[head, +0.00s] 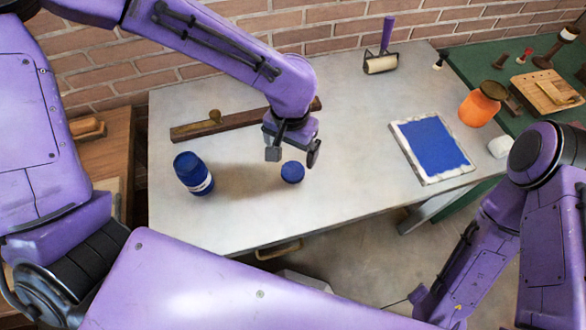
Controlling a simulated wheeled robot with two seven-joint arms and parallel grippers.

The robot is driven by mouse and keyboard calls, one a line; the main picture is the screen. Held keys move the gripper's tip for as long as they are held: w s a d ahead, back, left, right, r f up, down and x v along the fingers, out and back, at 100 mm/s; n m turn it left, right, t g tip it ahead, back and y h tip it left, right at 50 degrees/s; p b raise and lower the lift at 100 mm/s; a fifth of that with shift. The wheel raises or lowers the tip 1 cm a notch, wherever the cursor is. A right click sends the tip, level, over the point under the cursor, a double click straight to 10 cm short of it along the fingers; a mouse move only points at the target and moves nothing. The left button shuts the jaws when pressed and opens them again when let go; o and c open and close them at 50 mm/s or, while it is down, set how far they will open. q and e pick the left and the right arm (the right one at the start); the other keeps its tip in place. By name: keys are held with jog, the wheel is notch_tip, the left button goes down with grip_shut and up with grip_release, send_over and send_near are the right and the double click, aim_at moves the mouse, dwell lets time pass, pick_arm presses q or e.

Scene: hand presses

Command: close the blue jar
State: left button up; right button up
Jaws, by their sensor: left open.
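The blue jar (193,174) with a white label band stands on the left part of the grey table, apart from my gripper. Its top is dark blue, and I cannot tell the inside from this view. A round blue lid (292,173) lies on the table to the right of the jar. My left gripper (293,154) points down with its fingers apart, just above or around the lid; whether they touch it is not clear. My right arm shows at the right, but its gripper is not in view.
A long wooden bar with a brass knob (215,121) lies behind the jar. A blue inked slab (434,146), a roller (381,62) and an orange jar (479,107) are to the right. The table (235,222) is clear in front.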

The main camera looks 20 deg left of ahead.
pick_arm(q)
send_over(293, 170)
notch_tip(293, 170, down, 5)
jog(key=shift+f, duration=0.2)
jog(key=shift+s+r, duration=0.15)
jog(key=shift+s, duration=0.2)
jog(key=f, duration=0.3)
jog(key=f+p, duration=0.1)
jog(key=f, duration=0.1)
jog(key=shift+w+f, duration=0.15)
jog(key=shift+w, duration=0.15)
jog(key=c, duration=1.1)
